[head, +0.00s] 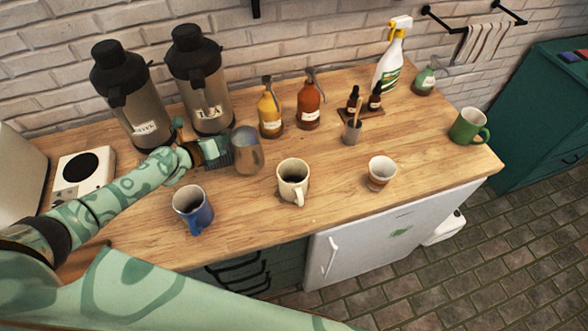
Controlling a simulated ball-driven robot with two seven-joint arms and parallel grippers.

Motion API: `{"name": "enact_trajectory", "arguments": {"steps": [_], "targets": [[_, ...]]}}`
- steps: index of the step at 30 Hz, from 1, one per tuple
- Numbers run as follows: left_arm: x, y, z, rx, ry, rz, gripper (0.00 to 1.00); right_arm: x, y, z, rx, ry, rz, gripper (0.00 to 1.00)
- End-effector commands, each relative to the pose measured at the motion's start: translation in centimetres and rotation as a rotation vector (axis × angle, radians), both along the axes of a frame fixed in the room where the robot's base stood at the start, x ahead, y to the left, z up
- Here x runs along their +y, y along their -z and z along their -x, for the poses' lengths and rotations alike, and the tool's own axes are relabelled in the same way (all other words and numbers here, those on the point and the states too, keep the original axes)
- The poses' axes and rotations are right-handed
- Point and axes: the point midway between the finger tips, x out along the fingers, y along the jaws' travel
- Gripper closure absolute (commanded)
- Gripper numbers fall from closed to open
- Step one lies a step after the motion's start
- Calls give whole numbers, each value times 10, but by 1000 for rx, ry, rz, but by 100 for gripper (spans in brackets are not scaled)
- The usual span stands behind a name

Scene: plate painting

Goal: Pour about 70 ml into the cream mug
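The cream mug (293,178) stands upright on the wooden counter near the middle of the head view, handle toward the front edge. Its contents cannot be made out. A metal pitcher (248,153) is just behind and left of the mug, apart from it and roughly upright. My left gripper (217,152) is at the pitcher's left side. The fingers and handle are too small and partly hidden to tell whether it grips the pitcher. My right gripper is not in view.
Two dark dispensers (127,97) (199,80) stand at the back left. A blue mug (192,208) and a white-brown cup (381,173) flank the cream mug. Yellow (270,113) and amber (308,109) bottles stand behind. A green mug (468,127) is far right. The counter's right front is mostly clear.

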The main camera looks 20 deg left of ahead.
Motion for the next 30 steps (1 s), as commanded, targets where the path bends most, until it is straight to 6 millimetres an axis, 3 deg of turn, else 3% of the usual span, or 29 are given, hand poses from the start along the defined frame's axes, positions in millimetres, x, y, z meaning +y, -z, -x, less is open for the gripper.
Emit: {"name": "enact_trajectory", "arguments": {"steps": [14,30], "targets": [[-10,-8,3,-40,-1,-149,100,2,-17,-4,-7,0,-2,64],[-37,-44,11,-131,-2,-489,100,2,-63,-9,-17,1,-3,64]]}}
